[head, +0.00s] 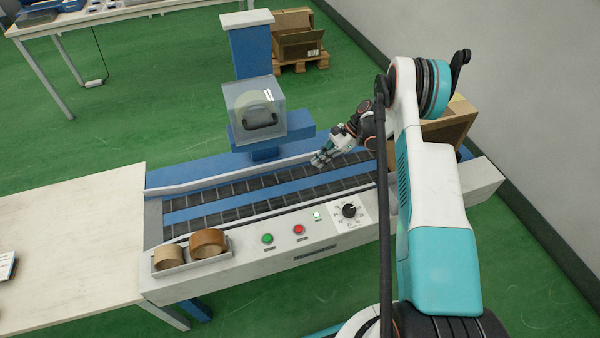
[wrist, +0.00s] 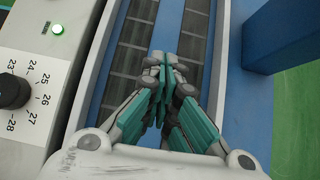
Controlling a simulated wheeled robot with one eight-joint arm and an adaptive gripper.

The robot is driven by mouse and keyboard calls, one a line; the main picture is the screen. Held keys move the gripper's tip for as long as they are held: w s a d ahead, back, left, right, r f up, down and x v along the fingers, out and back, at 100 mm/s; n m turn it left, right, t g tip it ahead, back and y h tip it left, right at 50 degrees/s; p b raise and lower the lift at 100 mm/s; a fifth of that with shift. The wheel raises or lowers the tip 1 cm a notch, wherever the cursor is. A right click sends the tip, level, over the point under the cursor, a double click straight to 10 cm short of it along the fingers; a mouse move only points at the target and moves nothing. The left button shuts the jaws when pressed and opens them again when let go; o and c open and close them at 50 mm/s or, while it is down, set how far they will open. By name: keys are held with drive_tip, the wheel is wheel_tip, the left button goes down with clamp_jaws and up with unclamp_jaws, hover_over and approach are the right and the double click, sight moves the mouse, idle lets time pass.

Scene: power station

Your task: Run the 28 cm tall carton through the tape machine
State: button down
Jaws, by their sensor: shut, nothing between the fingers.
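The tape machine (head: 300,245) has a dark roller bed with blue strips and a blue column carrying a tape head under a clear cover (head: 255,110). A brown carton (head: 455,125) stands at the machine's right end, partly hidden by my arm. Its height cannot be read. My gripper (head: 320,161) is over the rollers, right of the tape head and left of the carton. In the wrist view my gripper (wrist: 162,75) has its fingers together with nothing between them. The front panel has a green button (head: 267,239), a red button (head: 298,230), a lit lamp (wrist: 57,29) and a numbered dial (head: 349,211).
A tray with tape rolls (head: 190,250) sits on the machine's front left corner. A pale table (head: 70,240) adjoins the left end. Behind are a carton on a pallet (head: 298,45) and a workbench (head: 95,18). The visible rollers left of my gripper are clear.

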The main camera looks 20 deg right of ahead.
drive_tip(key=b+x, duration=0.3)
drive_tip(key=x, duration=0.7)
drive_tip(key=shift+f+b, duration=0.15)
drive_tip(key=shift+b, duration=0.2)
drive_tip(key=a+b, duration=0.1)
drive_tip(key=a, duration=0.1)
drive_tip(key=shift+a, duration=0.25)
drive_tip(key=shift+a+r, duration=0.25)
drive_tip(key=shift+a, duration=0.45)
drive_tip(key=shift+d, duration=0.1)
